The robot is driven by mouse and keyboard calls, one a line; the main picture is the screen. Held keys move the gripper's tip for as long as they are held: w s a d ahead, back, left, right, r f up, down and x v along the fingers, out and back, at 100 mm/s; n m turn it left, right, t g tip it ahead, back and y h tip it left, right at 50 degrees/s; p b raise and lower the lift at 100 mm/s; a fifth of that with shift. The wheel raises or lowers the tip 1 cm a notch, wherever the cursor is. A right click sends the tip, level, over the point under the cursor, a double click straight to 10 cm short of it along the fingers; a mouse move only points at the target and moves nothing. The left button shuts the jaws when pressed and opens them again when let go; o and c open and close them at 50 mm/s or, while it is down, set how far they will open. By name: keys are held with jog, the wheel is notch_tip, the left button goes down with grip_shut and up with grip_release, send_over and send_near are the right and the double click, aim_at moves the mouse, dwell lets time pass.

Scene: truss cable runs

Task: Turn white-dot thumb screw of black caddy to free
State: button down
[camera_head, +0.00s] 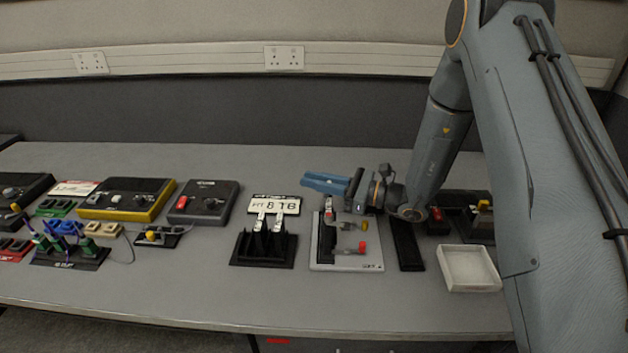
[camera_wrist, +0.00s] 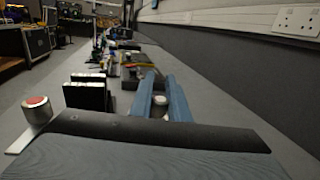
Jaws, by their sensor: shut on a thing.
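My gripper (camera_head: 318,182) points left above the back of a pale board (camera_head: 362,263). In the wrist view its two blue fingers (camera_wrist: 158,88) close around a short pale, silvery cylinder (camera_wrist: 158,105), which looks like the white-dot thumb screw; its dot is too small to make out. The pale board carries a black upright part (camera_head: 327,240), a red-topped knob (camera_head: 362,247) and a yellow knob (camera_head: 363,226). The red-topped knob also shows in the wrist view (camera_wrist: 37,108). A black caddy (camera_head: 264,250) holding two pale-topped pieces stands just left of the board.
A lettered plate (camera_head: 274,204) lies behind the caddy. A black strip (camera_head: 407,245) and an empty white tray (camera_head: 468,267) are to the right. Control boxes (camera_head: 204,203) and small coloured parts fill the left. The bench's front edge is mostly clear.

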jog(key=shift+w+d+m+t+h, duration=0.1)
jog(key=shift+w+m+t+h, duration=0.1)
jog(key=shift+m+t+h, duration=0.5)
jog(key=shift+w+d+m+t+h, duration=0.15)
jog(key=shift+m+t, duration=0.25)
jog(key=shift+t, duration=0.6)
jog(key=c, duration=1.7)
grip_release()
jog(key=shift+o, duration=0.2)
jog(key=b+v, duration=0.1)
jog(key=v, duration=0.6)
jog(key=shift+s+d+b, duration=0.25)
jog(key=shift+b, duration=0.15)
